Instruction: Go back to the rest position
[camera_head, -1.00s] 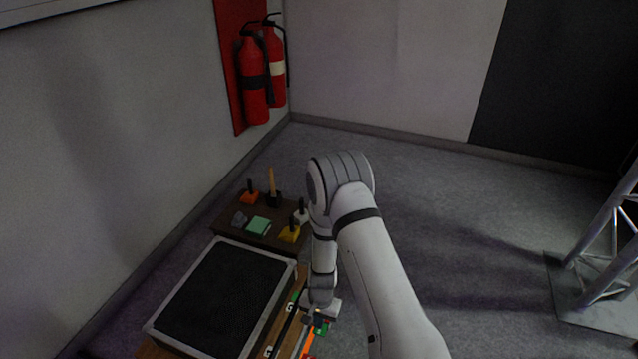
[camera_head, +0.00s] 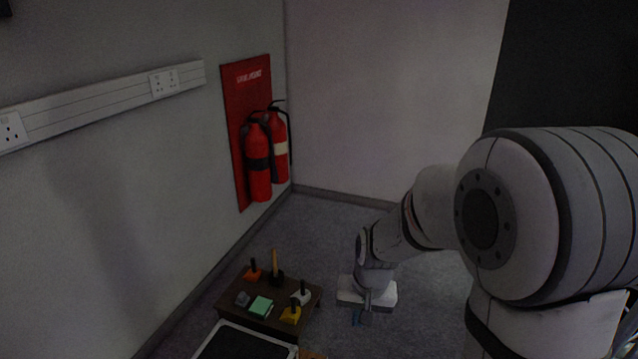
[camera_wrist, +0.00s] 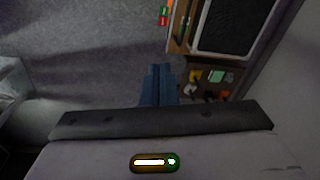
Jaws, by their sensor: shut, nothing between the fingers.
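My gripper (camera_head: 362,318) hangs at the end of my folded arm, right of the low dark table in the head view. It is above the grey floor and apart from the table. In the wrist view my gripper (camera_wrist: 161,68) shows its two dark blue fingers side by side, shut with nothing between them.
The low dark table (camera_head: 235,306) holds several small coloured items, among them a green block (camera_head: 261,306) and a yellow piece (camera_head: 290,315). A black-topped case (camera_head: 240,345) stands in front. Red fire extinguishers (camera_head: 258,165) hang at the corner. Floor beyond the table is clear.

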